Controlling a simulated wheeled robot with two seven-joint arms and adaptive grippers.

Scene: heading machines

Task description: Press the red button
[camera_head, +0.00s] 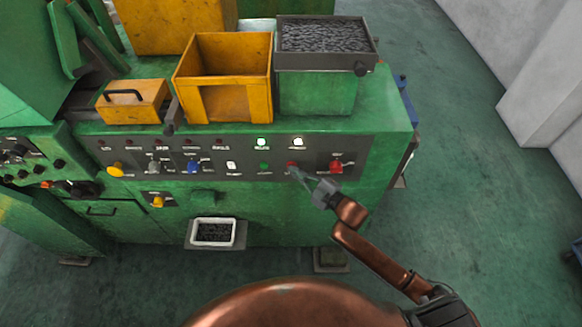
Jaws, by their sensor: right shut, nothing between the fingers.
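The dark control panel (200,157) runs along the front of the green machine. A small red button (291,164) sits in its lower row, right of a green button (264,167). A larger red knob (336,166) is further right. My right gripper (297,174) is shut and empty, with its fingertips at or just below the small red button and partly over it. I cannot tell whether they touch it. My left gripper is not in view.
Yellow (116,169) and blue (192,166) knobs sit further left on the panel. A white tray (235,233) juts out below. Open floor (460,190) lies to the right.

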